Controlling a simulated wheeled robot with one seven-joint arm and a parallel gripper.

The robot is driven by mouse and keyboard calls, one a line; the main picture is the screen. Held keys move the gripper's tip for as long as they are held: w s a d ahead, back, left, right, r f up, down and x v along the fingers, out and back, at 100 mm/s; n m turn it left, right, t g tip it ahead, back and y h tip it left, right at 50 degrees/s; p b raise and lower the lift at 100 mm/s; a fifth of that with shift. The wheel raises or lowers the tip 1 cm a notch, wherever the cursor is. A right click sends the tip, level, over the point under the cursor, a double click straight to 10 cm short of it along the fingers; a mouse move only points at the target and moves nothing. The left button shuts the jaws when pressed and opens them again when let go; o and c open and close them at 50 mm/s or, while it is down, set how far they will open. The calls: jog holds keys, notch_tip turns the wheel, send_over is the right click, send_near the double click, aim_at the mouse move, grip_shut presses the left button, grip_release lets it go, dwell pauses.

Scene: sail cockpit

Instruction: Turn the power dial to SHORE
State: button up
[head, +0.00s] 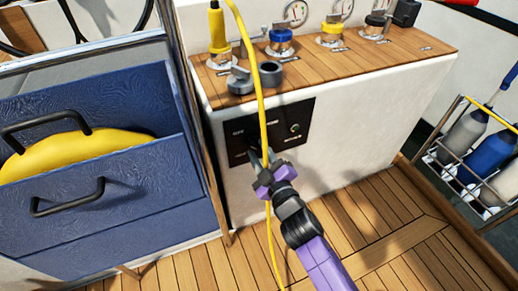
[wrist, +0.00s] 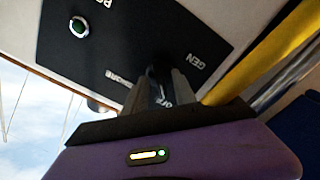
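The black power panel (head: 292,112) is on the front of the white cabinet. In the wrist view the panel (wrist: 110,45) carries the labels GEN (wrist: 207,62), OFF (wrist: 166,97) and SHORE (wrist: 120,79). My gripper (head: 261,154) is at the lower left of the panel. In the wrist view its fingers (wrist: 161,76) stand a little apart, with a dark part and the OFF label between them. The power dial is mostly hidden by the fingers, so its pointer direction and contact with the fingers cannot be told.
A yellow cable (head: 262,95) hangs in front of the panel, close to my gripper. A round green-centred control (head: 295,128) is on the panel's right. Blue drawers (head: 120,205) stand at left, a bottle rack (head: 440,160) at right. The wooden floor (head: 395,235) is clear.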

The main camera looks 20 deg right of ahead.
grip_shut()
dwell(0.5)
jog(key=m+b, duration=0.1)
jog(key=m, duration=0.3)
jog(key=shift+f+m, duration=0.1)
jog(key=shift+m, duration=0.3)
jog(key=m+b, duration=0.1)
jog(key=m, duration=0.3)
jog(key=shift+m, duration=0.3)
jog(key=m, duration=0.4)
jog(key=shift+m+b, duration=0.3)
jog(key=shift+b, duration=0.05)
jog(key=shift+m+p, duration=0.4)
jog(key=shift+m, duration=1.6)
